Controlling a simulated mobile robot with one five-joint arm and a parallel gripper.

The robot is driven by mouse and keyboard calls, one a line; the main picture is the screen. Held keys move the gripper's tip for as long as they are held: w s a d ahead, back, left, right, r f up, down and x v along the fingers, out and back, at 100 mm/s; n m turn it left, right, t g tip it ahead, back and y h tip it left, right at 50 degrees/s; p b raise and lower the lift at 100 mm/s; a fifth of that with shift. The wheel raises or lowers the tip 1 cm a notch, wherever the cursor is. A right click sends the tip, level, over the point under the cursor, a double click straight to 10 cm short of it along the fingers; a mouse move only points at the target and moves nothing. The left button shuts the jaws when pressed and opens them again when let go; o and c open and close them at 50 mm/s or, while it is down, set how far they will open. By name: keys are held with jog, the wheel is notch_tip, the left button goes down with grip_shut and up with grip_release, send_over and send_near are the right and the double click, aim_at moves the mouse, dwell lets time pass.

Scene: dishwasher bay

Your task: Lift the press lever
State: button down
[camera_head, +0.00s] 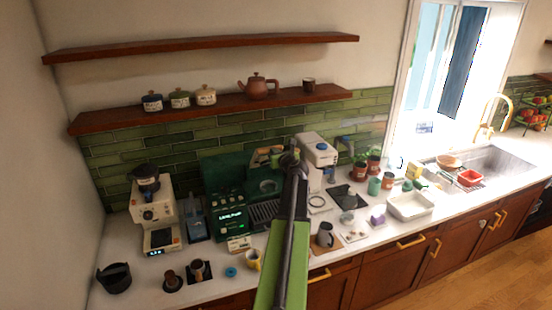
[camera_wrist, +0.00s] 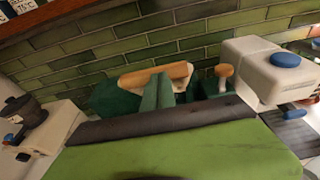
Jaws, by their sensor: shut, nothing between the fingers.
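The green machine (camera_head: 225,193) stands on the counter against the tiled wall. A wooden bar (camera_head: 263,151) with pale parts shows at its top, and also in the wrist view (camera_wrist: 180,70). I cannot tell if this is the press lever. A wooden knob on a short post (camera_wrist: 223,71) stands to its right in the wrist view. My gripper (camera_head: 294,146) is shut and empty, raised in front of the machine's right side. In the wrist view my gripper (camera_wrist: 158,80) overlaps the bar; I cannot tell if they touch. My arm hides part of the machine.
A white machine with a blue cap (camera_head: 318,152) stands close on the right. A coffee machine (camera_head: 155,215) is at left. A yellow mug (camera_head: 253,259) and a dark pitcher (camera_head: 325,235) stand near the front edge. A shelf (camera_head: 225,107) runs above.

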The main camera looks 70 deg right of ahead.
jog(key=w+d+r+p, duration=0.3)
jog(key=w+d+r, duration=0.1)
jog(key=r, duration=0.1)
jog(key=shift+w+d+p, duration=0.25)
jog(key=shift+w+p, duration=0.05)
jog(key=shift+p, duration=0.1)
dwell(0.3)
jog(key=p+v, duration=0.2)
jog(key=v, duration=1)
jog(key=shift+a, duration=0.1)
